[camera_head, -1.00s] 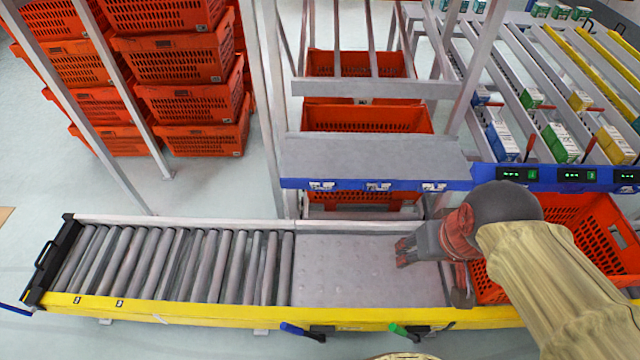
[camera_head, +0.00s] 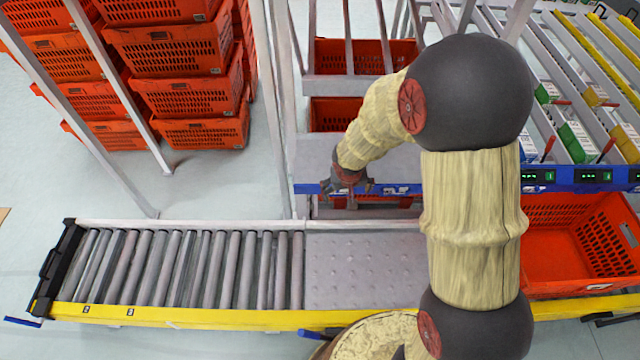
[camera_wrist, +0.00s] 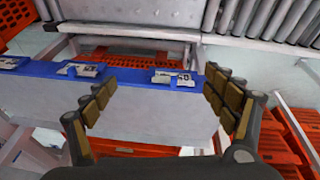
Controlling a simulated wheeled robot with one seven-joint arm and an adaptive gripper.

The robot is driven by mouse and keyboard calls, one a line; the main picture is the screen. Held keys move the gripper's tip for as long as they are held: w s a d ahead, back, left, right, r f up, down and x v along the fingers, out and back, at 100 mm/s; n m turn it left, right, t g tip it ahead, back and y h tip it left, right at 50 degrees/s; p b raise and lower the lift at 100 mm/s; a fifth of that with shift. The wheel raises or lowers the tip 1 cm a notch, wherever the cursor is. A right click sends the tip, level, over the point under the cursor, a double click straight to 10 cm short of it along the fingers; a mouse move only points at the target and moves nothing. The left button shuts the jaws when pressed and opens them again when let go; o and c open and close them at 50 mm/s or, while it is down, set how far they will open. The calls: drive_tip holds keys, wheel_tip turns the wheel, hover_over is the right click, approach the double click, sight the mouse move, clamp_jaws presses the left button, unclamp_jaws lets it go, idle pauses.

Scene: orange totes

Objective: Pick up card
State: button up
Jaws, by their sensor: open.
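Several small white cards with dark print sit along the blue front strip of a grey shelf. In the wrist view a card (camera_wrist: 173,78) lies between my open fingers (camera_wrist: 160,96), and another card (camera_wrist: 80,69) is to the left, beyond the left finger. The fingers are wide apart with nothing between them. My arm hides part of the shelf in the head view.
The shelf (camera_head: 400,157) stands behind a roller conveyor (camera_head: 180,265) with a yellow edge. An orange tote (camera_head: 570,245) is at the right. Stacked orange totes (camera_head: 180,90) stand at the back left. Racks with small boxes (camera_head: 580,140) are at the right.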

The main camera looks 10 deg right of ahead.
sight(337, 192)
drive_tip(key=shift+m+t+y, duration=0.3)
drive_tip(key=shift+m+t, duration=0.2)
drive_tip(key=shift+m, duration=0.1)
drive_tip(key=w+f+b, duration=0.1)
drive_tip(key=w+f, duration=0.1)
drive_tip(key=w, duration=0.1)
drive_tip(key=w+a+f+b, duration=0.1)
drive_tip(key=w+f+b, duration=0.1)
drive_tip(key=w+f, duration=0.1)
drive_tip(key=shift+a+f, duration=0.1)
drive_tip(key=shift+f, duration=0.2)
drive_tip(key=c, duration=0.3)
drive_tip(key=c, duration=1.9)
clamp_jaws()
